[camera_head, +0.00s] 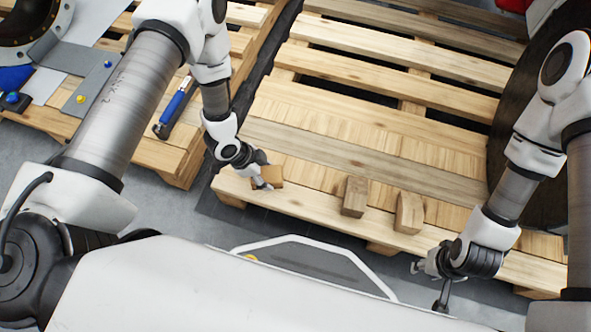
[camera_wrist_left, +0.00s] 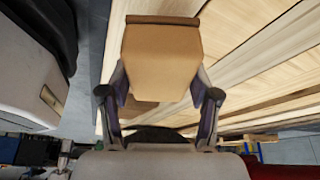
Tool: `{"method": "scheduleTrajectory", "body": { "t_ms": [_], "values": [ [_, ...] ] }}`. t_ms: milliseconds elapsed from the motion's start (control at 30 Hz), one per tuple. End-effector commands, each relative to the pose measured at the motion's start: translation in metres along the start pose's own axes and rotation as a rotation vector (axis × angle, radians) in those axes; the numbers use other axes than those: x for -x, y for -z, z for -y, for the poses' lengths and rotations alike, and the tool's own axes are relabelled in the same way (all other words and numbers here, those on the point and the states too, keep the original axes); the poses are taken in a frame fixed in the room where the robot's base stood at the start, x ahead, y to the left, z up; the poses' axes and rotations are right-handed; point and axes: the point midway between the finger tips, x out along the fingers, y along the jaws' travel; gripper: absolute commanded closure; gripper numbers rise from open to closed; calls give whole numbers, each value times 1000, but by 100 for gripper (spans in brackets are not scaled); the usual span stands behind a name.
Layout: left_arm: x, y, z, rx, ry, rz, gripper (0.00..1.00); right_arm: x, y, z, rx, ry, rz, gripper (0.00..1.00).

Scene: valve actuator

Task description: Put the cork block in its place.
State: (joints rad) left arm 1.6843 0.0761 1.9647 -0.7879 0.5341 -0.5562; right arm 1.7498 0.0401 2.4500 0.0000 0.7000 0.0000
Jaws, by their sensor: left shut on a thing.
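The cork block (camera_head: 271,175) is a tan-brown block with a darker end edge. My left gripper (camera_head: 258,183) is shut on it at the near left edge of the pallet. In the left wrist view the cork block (camera_wrist_left: 160,58) sits between the two fingers (camera_wrist_left: 160,100), its broad tan face toward the camera. Whether it touches the pallet boards is hard to tell. My right gripper (camera_head: 430,283) hangs off the near edge of the pallet with its fingers spread and nothing between them.
Two wooden blocks (camera_head: 355,197) (camera_head: 409,213) stand on the near board of the wooden pallet (camera_head: 370,110). Another pallet (camera_head: 150,155) at left bears a blue-handled tool (camera_head: 175,105) and a flanged part (camera_head: 28,22). A dark round object (camera_head: 535,150) stands at right. The pallet's middle boards are clear.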

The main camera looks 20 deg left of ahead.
Motion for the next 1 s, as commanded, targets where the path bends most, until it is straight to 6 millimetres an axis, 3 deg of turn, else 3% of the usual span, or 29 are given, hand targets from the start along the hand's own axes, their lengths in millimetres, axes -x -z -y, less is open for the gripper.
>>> {"method": "scheduleTrajectory", "body": {
  "t_ms": [33,200,400,500,567,667,900,933,1000],
  "values": [
    [-13,12,8,-10,3,-1,66,-12,0,0,0,0,0,60],
    [-28,46,26,-6,3,-1,66,-23,0,0,0,0,0,60],
    [-38,66,36,-5,2,-1,66,-30,0,0,0,0,0,60],
    [-64,54,35,2,-1,0,66,-50,0,0,0,0,0,60],
    [-70,51,35,2,0,0,66,-55,0,0,0,0,1,60],
    [-69,51,36,1,1,-1,76,-52,0,0,0,0,0,60],
    [-71,50,35,2,0,-1,76,-53,0,0,0,0,-1,60],
    [-70,50,35,2,1,0,31,-52,0,0,0,0,0,60],
    [-70,50,35,2,1,0,13,-52,0,0,0,0,0,60]
  ]
}}
